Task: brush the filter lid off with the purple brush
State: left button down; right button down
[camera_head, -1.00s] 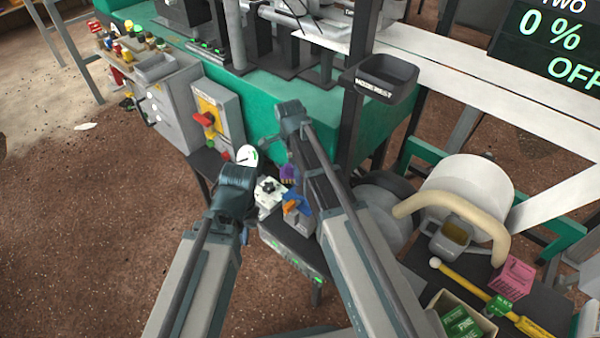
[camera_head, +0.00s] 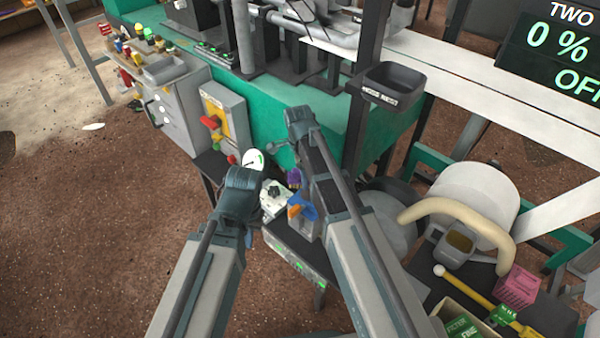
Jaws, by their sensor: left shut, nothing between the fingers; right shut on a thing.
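The purple brush (camera_head: 293,178) shows as a small purple patch at the left edge of my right arm. My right gripper is shut on it; the arm hides most of the fingers and the handle. A white piece that looks like the filter lid (camera_head: 273,199) lies on the dark stand between my two arms, just below and left of the purple patch. I cannot tell if the brush touches it. My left gripper (camera_head: 248,237) is shut and empty, mostly hidden under its own arm, left of the stand.
A holder with blue and orange items (camera_head: 302,209) stands on the stand against my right arm. A white round dial (camera_head: 253,160) and a grey box with a red switch (camera_head: 217,122) are behind. A black bin (camera_head: 391,80) hangs on a post. Brown floor at left is mostly clear.

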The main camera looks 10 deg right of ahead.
jog(key=shift+s+d, duration=0.15)
jog(key=shift+s, duration=0.05)
jog(key=shift+s+d+r, duration=0.1)
jog(key=shift+s+d, duration=0.8)
jog(key=shift+s, duration=0.25)
jog(key=shift+s+d+r, duration=0.1)
jog(key=shift+s+d, duration=0.8)
jog(key=shift+s, duration=0.3)
jog(key=shift+r+p, duration=0.15)
jog(key=shift+p, duration=0.2)
jog(key=shift+w+a, duration=0.95)
jog(key=shift+w, duration=0.3)
jog(key=shift+w+a+r, duration=0.15)
jog(key=shift+w+a, duration=0.75)
jog(key=shift+w, duration=0.25)
jog(key=shift+w, duration=0.1)
